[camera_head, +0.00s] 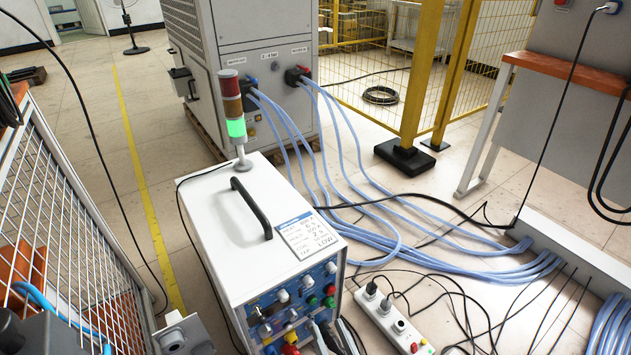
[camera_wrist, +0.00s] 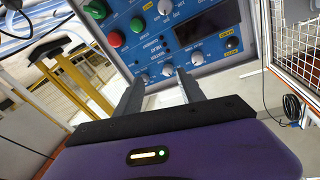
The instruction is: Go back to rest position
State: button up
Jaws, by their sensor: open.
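My gripper (camera_wrist: 160,77) shows in the wrist view with its two grey fingers apart and nothing seen between them. The fingers point at the lower part of a blue control panel (camera_wrist: 150,48) with knobs, a green button (camera_wrist: 117,39), a red button (camera_wrist: 96,9) and a dark display (camera_wrist: 207,24). I cannot tell whether the fingertips touch the panel. In the head view the white induction heater (camera_head: 240,225) stands upright, with its control panel (camera_head: 300,302) on the near face. The gripper is not clearly made out there.
Blue hoses (camera_head: 385,240) and a power strip (camera_head: 392,322) lie to the right. A mesh fence (camera_head: 70,225) stands left; a yellow post (camera_head: 421,75) stands at the back. Floor (camera_head: 150,160) behind left is clear.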

jog(key=s+d+r+g+h, duration=0.1)
jog(key=s+d+r+h, duration=0.1)
jog(key=s+d+r, duration=0.7)
jog(key=s+d+r+m+g+h, duration=0.15)
jog(key=s+r, duration=0.35)
jog(key=s, duration=0.9)
jog(key=s+d+r+h, duration=0.3)
jog(key=s+d+r, duration=0.35)
jog(key=s, duration=0.45)
notch_tip(320, 180, up, 29)
jog(key=p, duration=2.9)
jog(key=shift+w+a+f, duration=0.15)
jog(key=shift+w+a, duration=0.05)
jog(key=shift+w, duration=0.1)
jog(key=shift+f, duration=0.15)
jog(key=shift+c, duration=0.3)
